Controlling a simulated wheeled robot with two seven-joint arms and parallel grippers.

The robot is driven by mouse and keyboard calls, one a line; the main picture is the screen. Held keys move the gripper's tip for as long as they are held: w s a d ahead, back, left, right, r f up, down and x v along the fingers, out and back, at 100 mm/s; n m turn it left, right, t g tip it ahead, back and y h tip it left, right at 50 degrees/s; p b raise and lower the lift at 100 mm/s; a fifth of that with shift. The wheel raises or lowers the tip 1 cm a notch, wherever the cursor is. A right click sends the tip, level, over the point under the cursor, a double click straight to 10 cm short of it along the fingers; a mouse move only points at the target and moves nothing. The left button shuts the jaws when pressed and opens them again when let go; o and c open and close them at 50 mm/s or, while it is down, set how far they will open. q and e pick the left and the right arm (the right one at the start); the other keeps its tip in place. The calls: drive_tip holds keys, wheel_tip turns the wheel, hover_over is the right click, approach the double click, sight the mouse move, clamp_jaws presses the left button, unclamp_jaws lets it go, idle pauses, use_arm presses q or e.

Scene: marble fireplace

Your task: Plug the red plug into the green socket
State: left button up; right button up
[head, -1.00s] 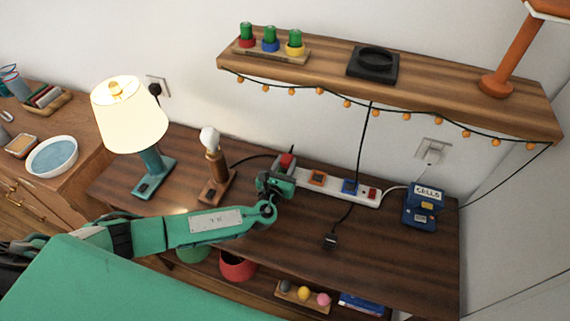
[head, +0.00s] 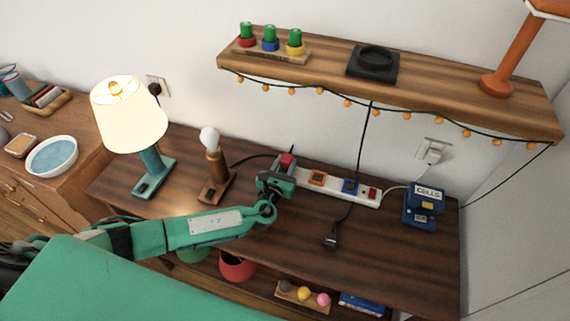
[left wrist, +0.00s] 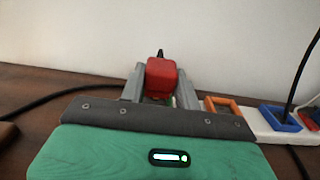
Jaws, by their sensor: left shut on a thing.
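The red plug (head: 287,160) is between the fingers of my left gripper (head: 283,166), at the left end of the white power strip (head: 335,187). In the left wrist view the red plug (left wrist: 162,75) is upright between the two grey fingers, with its black cord rising behind it. The gripper is shut on it. A sliver of the green socket (left wrist: 170,101) shows just below the plug; the gripper hides the rest. I cannot tell whether the prongs are in the socket. My right gripper is out of view.
The strip also has an orange socket (head: 317,177), a blue socket (head: 350,187) and a red switch (head: 372,193). A bulb lamp (head: 213,165) stands left of the gripper. A black plug (head: 331,240) lies in front. A shelf (head: 430,95) hangs above.

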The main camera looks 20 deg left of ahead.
use_arm(q)
drive_tip(key=shift+f+b, duration=1.05)
drive_tip(key=shift+f, duration=0.1)
drive_tip(key=o, duration=1.1)
drive_tip(key=shift+o, duration=0.2)
drive_tip(key=shift+s+f, duration=0.1)
drive_tip(key=shift+s, duration=0.15)
drive_tip(key=s, duration=0.4)
drive_tip(key=s+b, duration=0.1)
drive_tip(key=s, duration=0.3)
drive_tip(key=s+b, duration=0.1)
drive_tip(key=s, duration=0.3)
drive_tip(key=shift+a, duration=0.25)
drive_tip(key=shift+s, duration=0.65)
